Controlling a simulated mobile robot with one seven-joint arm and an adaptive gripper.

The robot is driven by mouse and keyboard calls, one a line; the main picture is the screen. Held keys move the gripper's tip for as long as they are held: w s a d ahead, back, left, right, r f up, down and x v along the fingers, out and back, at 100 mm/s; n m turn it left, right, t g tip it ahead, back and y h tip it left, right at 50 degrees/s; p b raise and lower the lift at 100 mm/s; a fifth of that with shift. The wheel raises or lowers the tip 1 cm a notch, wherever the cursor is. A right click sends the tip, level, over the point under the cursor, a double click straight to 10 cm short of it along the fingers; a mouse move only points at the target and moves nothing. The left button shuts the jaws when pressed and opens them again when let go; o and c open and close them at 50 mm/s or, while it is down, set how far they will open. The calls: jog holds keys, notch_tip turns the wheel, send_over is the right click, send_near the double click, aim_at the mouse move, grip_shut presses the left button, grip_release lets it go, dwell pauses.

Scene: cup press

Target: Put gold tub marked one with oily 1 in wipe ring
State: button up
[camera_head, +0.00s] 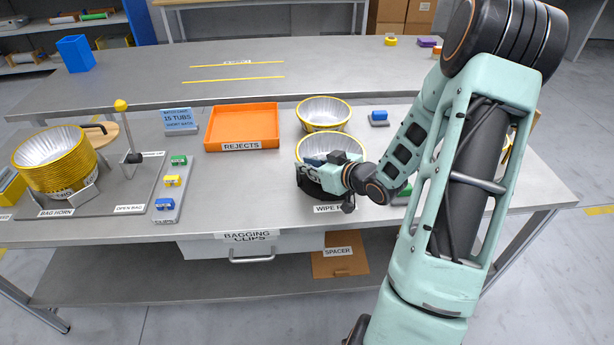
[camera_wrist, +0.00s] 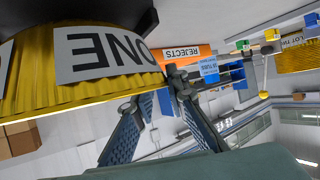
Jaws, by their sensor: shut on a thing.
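A gold pleated tub with a silver inside (camera_head: 328,139) is at my gripper, above the label of the wipe ring, which starts with "WIPE" (camera_head: 328,209). In the wrist view the tub's gold wall (camera_wrist: 95,92) fills the upper left, with a white label reading ONE, upside down. My gripper (camera_head: 322,160) is shut on the tub's near side; its fingers (camera_wrist: 153,92) also show in the wrist view. The wipe ring is mostly hidden by my gripper and the tub, so I cannot tell whether the tub rests in it. No oily 1 mark is visible.
Another gold tub (camera_head: 323,114) stands just behind. An orange REJECTS tray (camera_head: 242,126) is to the left. A tub stack (camera_head: 55,165) sits on the bag horn at far left, beside several coloured clips (camera_head: 172,181). A blue block (camera_head: 379,115) stands behind right.

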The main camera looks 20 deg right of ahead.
jog(key=shift+f+b, duration=0.85)
jog(key=shift+f, duration=0.55)
jog(key=shift+f, duration=0.1)
jog(key=o, duration=0.8)
jog(key=shift+r, duration=0.2)
jog(key=p+v, duration=0.2)
jog(key=v, duration=1)
jog(key=shift+s, duration=0.1)
